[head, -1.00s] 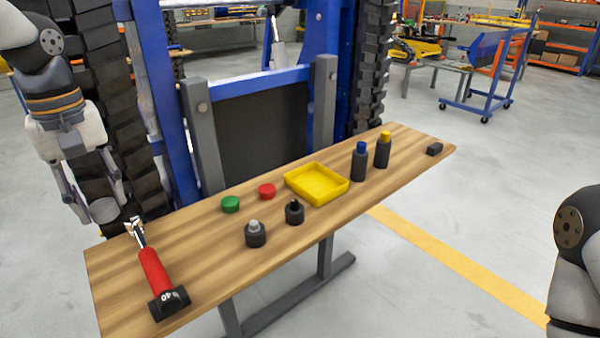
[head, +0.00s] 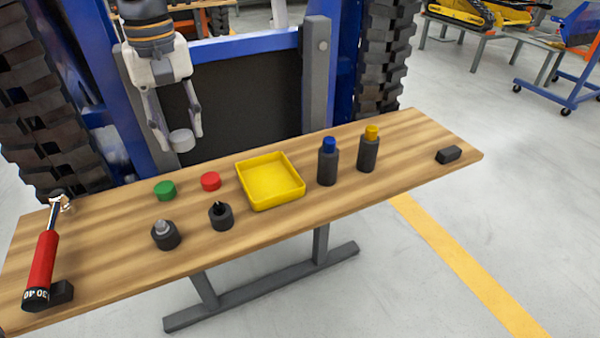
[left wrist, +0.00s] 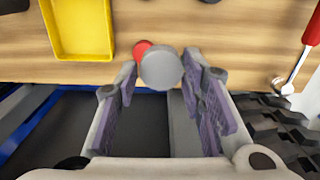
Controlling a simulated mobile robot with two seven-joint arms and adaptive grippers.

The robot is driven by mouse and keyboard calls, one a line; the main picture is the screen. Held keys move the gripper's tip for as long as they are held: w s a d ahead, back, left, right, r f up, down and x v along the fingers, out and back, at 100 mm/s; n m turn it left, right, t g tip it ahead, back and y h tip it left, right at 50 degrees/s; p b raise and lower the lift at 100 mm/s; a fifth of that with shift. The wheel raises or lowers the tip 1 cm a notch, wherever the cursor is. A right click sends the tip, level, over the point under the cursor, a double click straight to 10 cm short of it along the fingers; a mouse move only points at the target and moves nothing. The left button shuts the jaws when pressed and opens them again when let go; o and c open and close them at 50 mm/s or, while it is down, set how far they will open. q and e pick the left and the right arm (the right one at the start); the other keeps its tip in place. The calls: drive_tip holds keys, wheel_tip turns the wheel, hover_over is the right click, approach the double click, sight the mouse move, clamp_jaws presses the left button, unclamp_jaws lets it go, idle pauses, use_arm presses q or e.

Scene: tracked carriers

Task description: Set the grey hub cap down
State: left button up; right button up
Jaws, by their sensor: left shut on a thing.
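The grey hub cap (head: 182,140) is a small round disc held between the fingertips of my left gripper (head: 178,138). In the head view it hangs in the air behind the table's far edge, above and behind the green and red caps. In the left wrist view the hub cap (left wrist: 161,69) shows between the two fingers and hides part of the red cap (left wrist: 142,50). The left gripper is shut on it. My right gripper is not in view.
On the wooden table (head: 330,215) stand a green cap (head: 164,190), a red cap (head: 210,181), a yellow tray (head: 300,194), two dark bottles (head: 327,165), two dark round pieces (head: 165,236) and a red-handled torque wrench (head: 42,262). A small black block (head: 448,154) lies right. The front middle is clear.

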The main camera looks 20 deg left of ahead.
use_arm(q)
drive_tip(key=shift+w+d, duration=0.2)
drive_tip(key=shift+w, duration=0.05)
drive_tip(key=w+d+f, duration=0.5)
drive_tip(key=w+d, duration=0.1)
drive_tip(key=b, duration=0.2)
hover_over(270, 183)
drive_tip(key=f, duration=0.4)
drive_tip(key=shift+s+a+f, duration=0.15)
drive_tip(key=shift+a+f, duration=0.15)
drive_tip(key=shift+f, duration=0.05)
drive_tip(key=f, duration=0.3)
drive_tip(key=shift+w+d+f, duration=0.2)
drive_tip(key=shift+d+f, duration=0.05)
drive_tip(key=shift+d, duration=0.05)
drive_tip(key=shift+r, duration=0.1)
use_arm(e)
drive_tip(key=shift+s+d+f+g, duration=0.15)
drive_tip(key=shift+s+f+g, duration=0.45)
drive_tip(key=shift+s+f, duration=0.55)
use_arm(q)
drive_tip(key=o, duration=1.1)
